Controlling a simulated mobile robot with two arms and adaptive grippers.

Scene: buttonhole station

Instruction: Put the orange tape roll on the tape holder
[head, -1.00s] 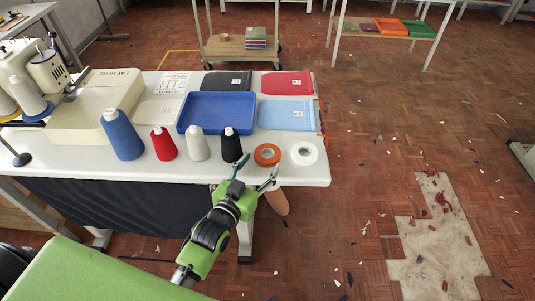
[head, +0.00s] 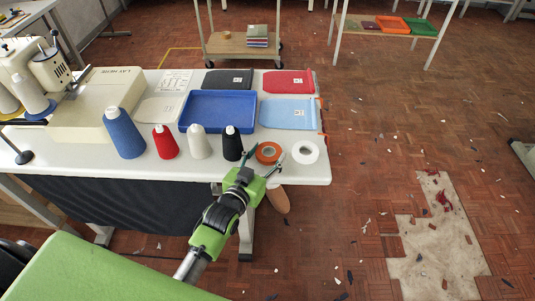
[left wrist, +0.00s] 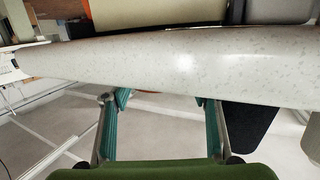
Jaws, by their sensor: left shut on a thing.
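The orange tape roll (head: 268,152) lies flat near the front right edge of the white table, beside a white tape roll (head: 305,152). My left gripper (head: 265,157) reaches in from the front, its two teal fingers on either side of the orange roll and shut on it. In the left wrist view, the fingers (left wrist: 167,100) stand apart below the pale table edge, which hides most of the roll. I cannot make out a tape holder for certain. A tan rounded piece (head: 277,199) hangs below the table edge, partly behind my gripper. My right gripper is not in view.
Black, white, red and blue thread cones stand left of the roll, the black cone (head: 232,144) closest. A blue tray (head: 217,111) and a light blue folded piece (head: 288,114) lie behind. The floor right of the table (head: 328,170) is mostly open, with scraps.

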